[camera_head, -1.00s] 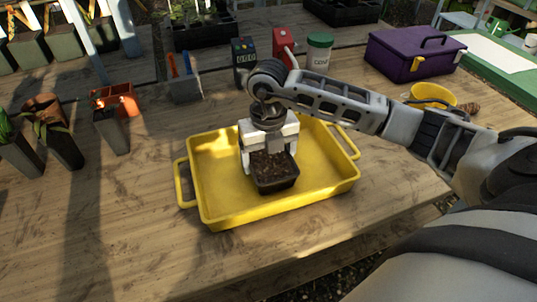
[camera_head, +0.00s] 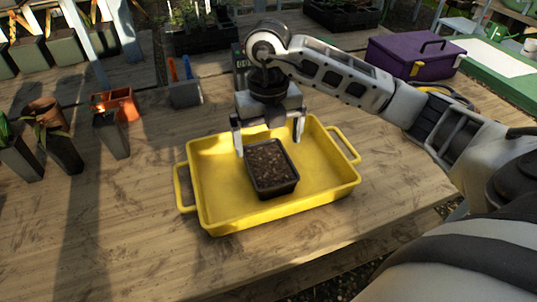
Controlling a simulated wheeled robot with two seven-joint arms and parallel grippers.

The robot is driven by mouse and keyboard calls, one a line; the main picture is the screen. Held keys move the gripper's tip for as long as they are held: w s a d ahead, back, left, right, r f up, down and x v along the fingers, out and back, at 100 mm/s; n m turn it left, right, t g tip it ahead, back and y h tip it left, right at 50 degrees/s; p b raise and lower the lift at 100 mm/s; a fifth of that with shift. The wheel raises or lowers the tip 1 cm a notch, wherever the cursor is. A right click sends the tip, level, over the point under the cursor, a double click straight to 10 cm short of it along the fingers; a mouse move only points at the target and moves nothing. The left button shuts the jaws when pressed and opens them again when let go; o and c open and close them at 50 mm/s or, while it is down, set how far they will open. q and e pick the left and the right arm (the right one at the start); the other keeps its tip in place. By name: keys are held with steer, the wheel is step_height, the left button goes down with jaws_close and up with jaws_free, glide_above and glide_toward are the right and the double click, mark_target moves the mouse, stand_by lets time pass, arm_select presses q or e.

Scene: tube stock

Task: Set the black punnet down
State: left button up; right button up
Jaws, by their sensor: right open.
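My right gripper (camera_head: 268,143) is above and just behind the punnet. Its two white fingers are spread apart and hold nothing, clear of the punnet. My left gripper is not in view.
A purple box (camera_head: 392,57) stands at the back right. A grey holder (camera_head: 185,93) with coloured handles stands behind the tray. Grey pots (camera_head: 112,136) and an orange container (camera_head: 122,101) stand at the left. The wooden table (camera_head: 130,225) is bare in front and left of the tray.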

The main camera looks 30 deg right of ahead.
mark_target(269, 162)
step_height(269, 162, up, 5)
steer(key=shift+f, duration=0.1)
stand_by(0.7)
